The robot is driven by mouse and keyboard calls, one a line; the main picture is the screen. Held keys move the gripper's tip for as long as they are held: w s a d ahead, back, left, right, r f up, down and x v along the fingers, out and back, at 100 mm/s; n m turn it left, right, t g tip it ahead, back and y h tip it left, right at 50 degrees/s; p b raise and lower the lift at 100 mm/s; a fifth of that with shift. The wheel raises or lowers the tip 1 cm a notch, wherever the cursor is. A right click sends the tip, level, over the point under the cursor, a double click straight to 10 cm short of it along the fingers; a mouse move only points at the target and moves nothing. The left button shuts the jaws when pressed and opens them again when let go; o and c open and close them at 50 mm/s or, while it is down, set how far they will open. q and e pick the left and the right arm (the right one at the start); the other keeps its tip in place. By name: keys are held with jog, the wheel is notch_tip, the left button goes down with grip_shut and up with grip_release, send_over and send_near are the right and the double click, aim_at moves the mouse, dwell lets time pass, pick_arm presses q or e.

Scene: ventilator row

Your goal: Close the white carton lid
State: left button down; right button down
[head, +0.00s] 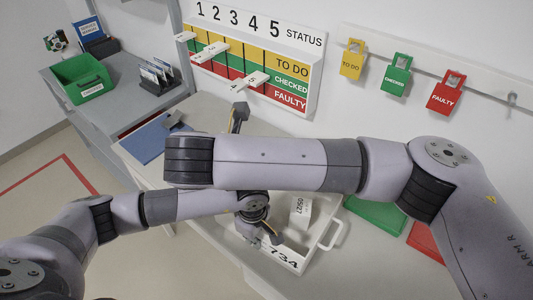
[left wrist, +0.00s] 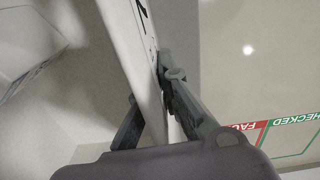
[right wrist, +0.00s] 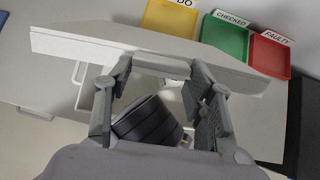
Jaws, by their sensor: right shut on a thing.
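The white carton (head: 322,238), with 734 on its front, stands on the counter. In the right wrist view, my right gripper (right wrist: 165,70) is shut on a pale tab at the edge of a wide white panel, seemingly the lid (right wrist: 85,48). My right forearm hides much of the lid in the head view.
My right arm crosses above my left arm, close to it. Green (head: 375,214) and red (head: 425,243) trays lie right of the carton. A status board (head: 250,60) and hanging tags (head: 397,78) are on the wall. A green bin (head: 82,80) stands far left.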

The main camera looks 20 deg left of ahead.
jog(key=shift+d+f, duration=0.15)
jog(key=shift+f, duration=0.1)
jog(key=c, duration=0.7)
grip_release()
jog(key=shift+w, duration=0.15)
jog(key=shift+r, duration=0.1)
jog(key=shift+r, duration=0.1)
jog(key=v, duration=0.7)
jog(key=shift+r, duration=0.1)
jog(key=shift+c, duration=0.5)
